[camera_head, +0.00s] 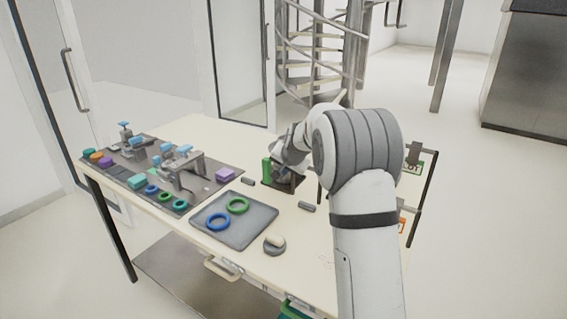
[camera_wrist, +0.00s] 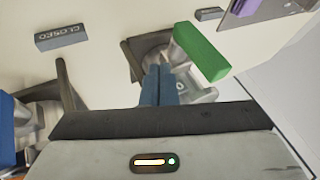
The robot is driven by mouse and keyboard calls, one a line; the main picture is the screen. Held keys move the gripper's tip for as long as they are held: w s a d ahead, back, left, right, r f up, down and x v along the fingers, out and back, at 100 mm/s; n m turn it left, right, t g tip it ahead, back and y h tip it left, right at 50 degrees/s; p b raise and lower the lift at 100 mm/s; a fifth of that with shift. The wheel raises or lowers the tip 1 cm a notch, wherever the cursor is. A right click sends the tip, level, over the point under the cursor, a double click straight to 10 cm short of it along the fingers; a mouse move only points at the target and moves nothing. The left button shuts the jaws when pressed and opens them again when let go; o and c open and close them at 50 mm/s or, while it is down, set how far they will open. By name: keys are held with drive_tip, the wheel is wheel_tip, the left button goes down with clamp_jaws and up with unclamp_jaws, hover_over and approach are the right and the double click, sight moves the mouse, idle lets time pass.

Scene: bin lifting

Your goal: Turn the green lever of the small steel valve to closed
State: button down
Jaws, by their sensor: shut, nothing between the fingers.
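The green lever (camera_wrist: 202,51) shows as a bright bar at the upper middle of the wrist view, slanting down to the right. It sits on the steel valve (camera_wrist: 200,93), whose body is partly hidden by my fingers. In the head view the green lever (camera_head: 266,169) stands upright beside my wrist. My gripper (camera_wrist: 160,72) is shut and empty, with its blue-grey fingertips just left of the lever over the valve. I cannot tell whether they touch. A grey label reading CLOSED (camera_wrist: 61,37) lies left of the valve in the wrist view.
A second grey label (camera_wrist: 209,13), unreadable, lies beyond the lever. A blue part (camera_wrist: 6,130) and metal fittings are at the wrist view's left edge. A grey tray (camera_head: 235,235) with blue and green rings and a crowded dark board (camera_head: 125,178) stand on the table to the left.

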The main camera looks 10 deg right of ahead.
sight(270, 169)
drive_tip(key=w+a, duration=0.2)
drive_tip(key=shift+w+a+r+p, duration=0.15)
drive_tip(key=shift+w+a+p, duration=0.15)
drive_tip(key=shift+a+p, duration=0.1)
